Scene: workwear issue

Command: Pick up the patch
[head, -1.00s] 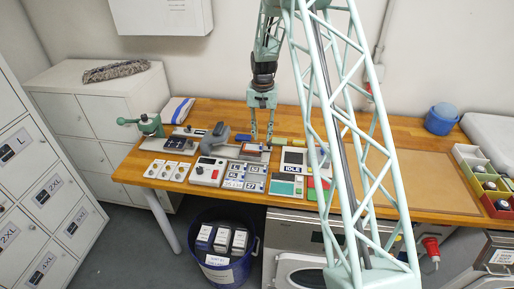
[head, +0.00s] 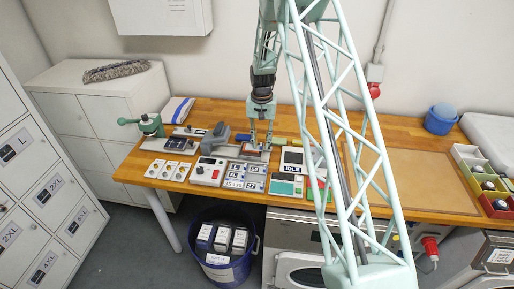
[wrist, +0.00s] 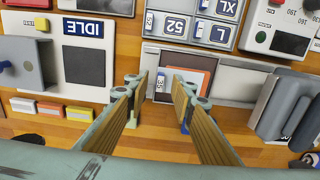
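My gripper (wrist: 156,80) is open, with its two fingers apart and nothing visible between them. In the head view my gripper (head: 260,144) points down above the back row of items on the wooden bench. Beyond the fingertips in the wrist view lies a pale holder (wrist: 230,85) with an orange square (wrist: 202,66) in it. I cannot tell for certain which piece is the patch. The right finger partly hides the orange square.
A grey tray (head: 233,183) of size tags lies in front of the holder. The IDLE device (head: 293,158) stands to its right, and a grey rounded device (head: 215,139) to its left. Several coloured blocks (wrist: 50,108) lie nearby. A brown mat (head: 420,180) lies clear at the right.

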